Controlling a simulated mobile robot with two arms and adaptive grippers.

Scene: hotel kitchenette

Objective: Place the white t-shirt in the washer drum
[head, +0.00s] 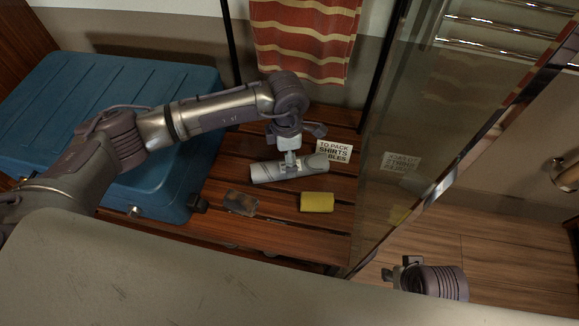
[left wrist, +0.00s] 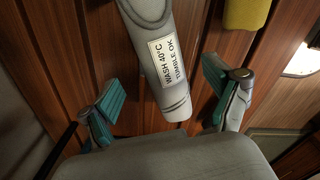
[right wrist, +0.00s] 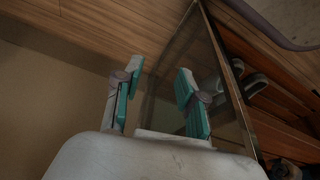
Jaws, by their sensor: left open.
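The white t-shirt is a pale grey-white rolled bundle (head: 262,173) on the slatted wooden bench. In the left wrist view the roll (left wrist: 148,55) carries a printed label reading "WASH 40°C TUMBLE OK". My left gripper (head: 290,160) is right over the roll; in the left wrist view its open teal fingers stand on either side of the roll's near end, apart from it. My right gripper (right wrist: 158,88) is open and empty, low at the right beside the glass panel. No washer drum shows in any view.
A blue suitcase (head: 75,100) lies left on the slatted bench (head: 235,180). A yellow folded item (head: 317,202), a dark translucent item (head: 241,202) and a "TO PACK" card (head: 335,151) lie near the roll. A metal-edged glass panel (head: 440,130) stands right. A striped towel (head: 305,40) hangs behind.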

